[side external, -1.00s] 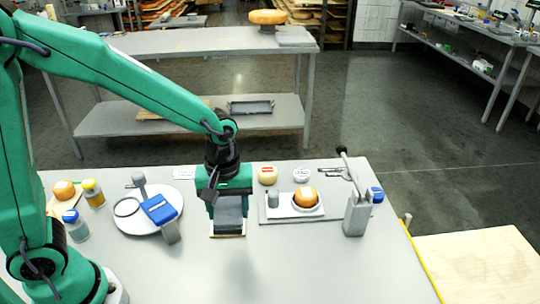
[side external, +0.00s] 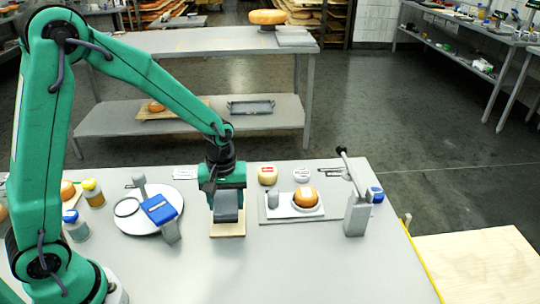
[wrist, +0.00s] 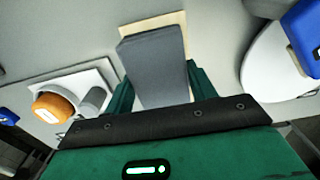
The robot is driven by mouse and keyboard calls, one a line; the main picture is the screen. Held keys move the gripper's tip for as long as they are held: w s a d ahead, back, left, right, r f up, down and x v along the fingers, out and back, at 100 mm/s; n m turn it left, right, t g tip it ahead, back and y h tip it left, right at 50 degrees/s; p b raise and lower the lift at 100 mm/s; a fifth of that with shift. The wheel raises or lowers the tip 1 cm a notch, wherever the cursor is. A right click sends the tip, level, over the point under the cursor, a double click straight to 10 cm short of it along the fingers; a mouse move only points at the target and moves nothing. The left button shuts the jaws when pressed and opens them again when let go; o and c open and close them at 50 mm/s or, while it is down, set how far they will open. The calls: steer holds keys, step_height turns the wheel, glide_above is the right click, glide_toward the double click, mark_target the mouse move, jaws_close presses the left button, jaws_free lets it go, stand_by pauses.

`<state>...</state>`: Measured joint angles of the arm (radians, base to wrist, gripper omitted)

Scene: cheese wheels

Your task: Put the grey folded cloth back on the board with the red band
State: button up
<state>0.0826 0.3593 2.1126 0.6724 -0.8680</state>
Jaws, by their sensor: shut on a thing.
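The grey folded cloth (side external: 228,207) is held between the fingers of my gripper (side external: 227,197), over the middle of the near table. In the wrist view, the cloth (wrist: 154,66) sits between the two green fingers of the gripper (wrist: 158,88). A small pale wooden board (side external: 228,229) lies on the table just below the cloth. Its edges (wrist: 165,19) show past the cloth in the wrist view. The cloth appears a little above this board. Most of the board is hidden, and I see no red band on it.
Left is a round white plate (side external: 130,222) with a blue-topped device (side external: 160,209). Bottles (side external: 94,194) stand far left. The table front is clear.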

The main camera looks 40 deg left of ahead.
mark_target(227, 209)
steer(key=shift+f, duration=1.65)
steer(key=shift+f, duration=0.1)
steer(key=o, duration=0.9)
step_height(227, 209, up, 11)
steer(key=shift+r, duration=0.65)
